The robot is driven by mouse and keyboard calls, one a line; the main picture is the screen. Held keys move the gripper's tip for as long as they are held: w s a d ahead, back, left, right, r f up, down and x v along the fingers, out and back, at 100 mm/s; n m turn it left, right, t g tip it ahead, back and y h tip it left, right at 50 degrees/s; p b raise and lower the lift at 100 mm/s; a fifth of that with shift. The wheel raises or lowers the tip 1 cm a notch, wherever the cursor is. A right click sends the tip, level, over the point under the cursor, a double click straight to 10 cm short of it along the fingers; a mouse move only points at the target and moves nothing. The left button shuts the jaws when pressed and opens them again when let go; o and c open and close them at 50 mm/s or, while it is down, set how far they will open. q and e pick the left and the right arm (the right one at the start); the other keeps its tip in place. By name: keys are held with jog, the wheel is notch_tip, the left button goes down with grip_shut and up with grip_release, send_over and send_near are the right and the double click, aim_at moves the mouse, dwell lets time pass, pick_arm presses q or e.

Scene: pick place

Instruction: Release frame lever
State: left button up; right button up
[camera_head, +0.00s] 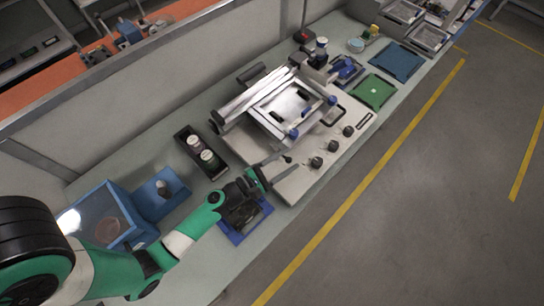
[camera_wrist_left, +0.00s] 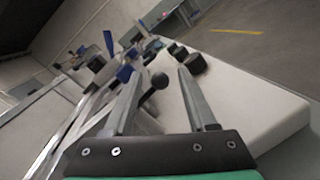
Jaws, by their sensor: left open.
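A metal frame fixture (camera_head: 285,106) stands on a pale base plate at the middle of the bench. A lever with a black ball knob (camera_head: 287,159) sticks out at its near side. In the left wrist view the black knob (camera_wrist_left: 160,81) shows between the two fingers, with its rod running down from it. My left gripper (camera_head: 279,168) is open beside the knob, one finger on each side. No finger clearly touches the knob. My right gripper is not in view.
Several black knobs (camera_head: 316,162) stand on the base plate right of the lever. A black holder with two round items (camera_head: 202,152) and a blue bin (camera_head: 104,214) lie to the left. A green mat (camera_head: 373,91) and a blue mat (camera_head: 397,61) lie farther back.

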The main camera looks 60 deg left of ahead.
pick_arm(q)
jog(key=s, duration=0.7)
jog(key=shift+s, duration=0.3)
jog(key=shift+d, duration=0.15)
